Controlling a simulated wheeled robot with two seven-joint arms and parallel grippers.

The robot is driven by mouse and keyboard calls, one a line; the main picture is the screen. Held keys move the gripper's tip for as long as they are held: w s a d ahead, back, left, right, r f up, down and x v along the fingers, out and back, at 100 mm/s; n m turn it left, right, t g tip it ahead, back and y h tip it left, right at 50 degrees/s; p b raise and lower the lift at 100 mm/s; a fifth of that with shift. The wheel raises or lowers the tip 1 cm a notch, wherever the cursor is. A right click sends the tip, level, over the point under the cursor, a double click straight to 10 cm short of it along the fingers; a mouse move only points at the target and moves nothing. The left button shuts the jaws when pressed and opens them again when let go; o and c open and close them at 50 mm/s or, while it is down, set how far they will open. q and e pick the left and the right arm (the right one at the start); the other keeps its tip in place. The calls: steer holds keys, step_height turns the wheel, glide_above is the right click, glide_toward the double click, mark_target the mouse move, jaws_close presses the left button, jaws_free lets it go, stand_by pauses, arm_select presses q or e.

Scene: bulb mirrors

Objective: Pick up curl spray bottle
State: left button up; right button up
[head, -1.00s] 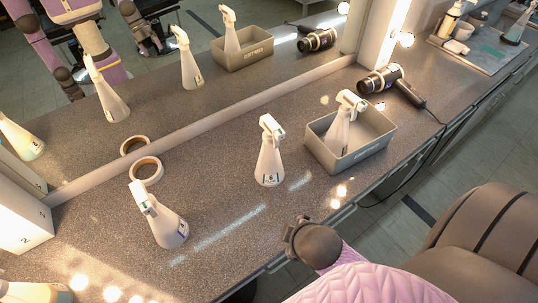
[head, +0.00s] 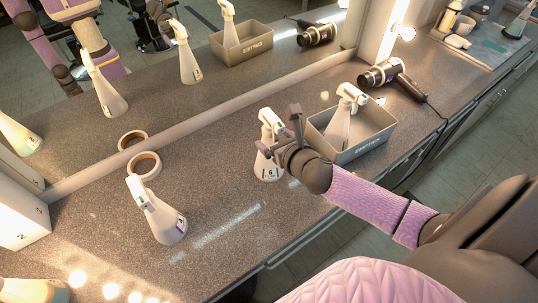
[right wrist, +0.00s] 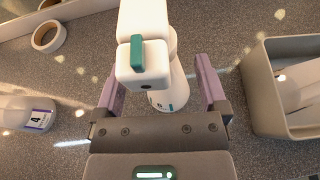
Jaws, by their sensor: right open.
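A white spray bottle (head: 267,168) with a green-marked label stands upright on the counter. In the right wrist view this bottle (right wrist: 160,40) has a green trigger and rises between the fingers. My right gripper (head: 281,136) is at the bottle, open, with one finger on each side and no clear grip; it also shows in the right wrist view (right wrist: 160,88). A second white bottle (head: 168,224) with a purple-edged label stands at left. A third (head: 340,122) stands in the grey bin. I cannot read which label says curl. My left gripper is not in view.
The grey bin (head: 368,146) stands close right of the gripper. A hair dryer (head: 380,74) with a cable lies behind it. A tape roll (head: 144,166) lies near the mirror (head: 150,95), which reflects the bottles. A white box (head: 20,225) is at far left.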

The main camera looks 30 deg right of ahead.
steer(key=shift+x, duration=0.95)
steer(key=shift+s, duration=0.15)
steer(key=shift+c, duration=0.2)
jaws_close()
